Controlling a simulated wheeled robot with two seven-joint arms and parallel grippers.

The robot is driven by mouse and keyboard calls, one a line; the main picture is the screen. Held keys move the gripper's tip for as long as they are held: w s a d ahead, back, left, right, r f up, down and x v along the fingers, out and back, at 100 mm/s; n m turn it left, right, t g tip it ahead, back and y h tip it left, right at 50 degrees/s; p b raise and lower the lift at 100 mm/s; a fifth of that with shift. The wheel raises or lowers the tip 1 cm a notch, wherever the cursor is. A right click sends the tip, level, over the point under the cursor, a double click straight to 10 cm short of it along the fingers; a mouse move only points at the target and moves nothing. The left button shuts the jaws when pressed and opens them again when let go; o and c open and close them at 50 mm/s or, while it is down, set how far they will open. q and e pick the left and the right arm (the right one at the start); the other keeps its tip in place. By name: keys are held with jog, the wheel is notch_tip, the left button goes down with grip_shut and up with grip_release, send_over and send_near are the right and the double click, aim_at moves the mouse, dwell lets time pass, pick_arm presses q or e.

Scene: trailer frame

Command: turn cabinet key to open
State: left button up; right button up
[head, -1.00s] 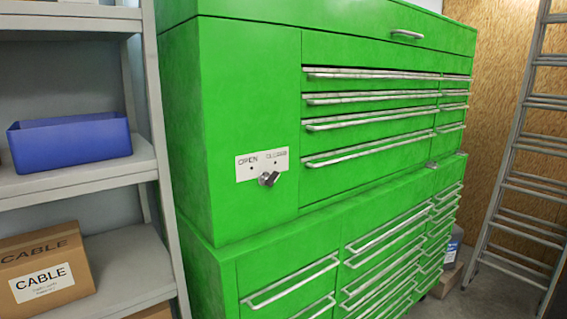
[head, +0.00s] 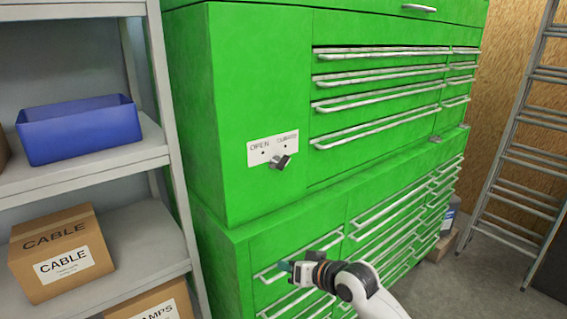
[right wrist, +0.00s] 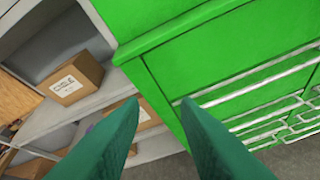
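The green cabinet (head: 257,100) has a white plate (head: 258,152) with OPEN on its left and a second, blurred word on its right. The dark key (head: 280,161) sits at the plate's lower edge, tilted up to the right, towards the blurred word. My right gripper (head: 284,266) is well below the key, in front of the lower drawers and apart from the key. In the right wrist view its two green fingers (right wrist: 160,102) are spread with nothing between them. The key does not show in that view. My left gripper is out of view.
Grey shelves (head: 150,150) stand close on the left with a blue bin (head: 80,135) and a CABLE box (head: 60,255). Drawer handles (head: 375,125) stick out from the cabinet front. A ladder (head: 515,150) leans at the right. Clear floor lies at the lower right.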

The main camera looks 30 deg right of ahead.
aim_at(286, 165)
jog(key=w+d+r+m+t, duration=0.25)
jog(key=d+r, duration=0.25)
jog(key=r, duration=0.4)
jog(key=w+d+r+m+t, duration=0.2)
jog(key=w+d+r+t, duration=0.15)
jog(key=d+r, duration=0.35)
jog(key=shift+h, duration=0.4)
jog(key=w+p, duration=0.1)
jog(key=w, duration=0.2)
jog(key=w+a+p, duration=0.1)
jog(key=w+p, duration=0.1)
jog(key=w, duration=0.2)
jog(key=w+a+r+p, duration=0.1)
jog(key=w, duration=0.2)
jog(key=shift+w+a+r+p, duration=0.1)
jog(key=shift+w+a+p, duration=0.1)
jog(key=shift+p, duration=0.2)
jog(key=shift+w+f, duration=0.2)
jog(key=shift+w, duration=0.65)
jog(key=shift+c, duration=0.6)
jog(key=shift+a, duration=0.1)
grip_shut()
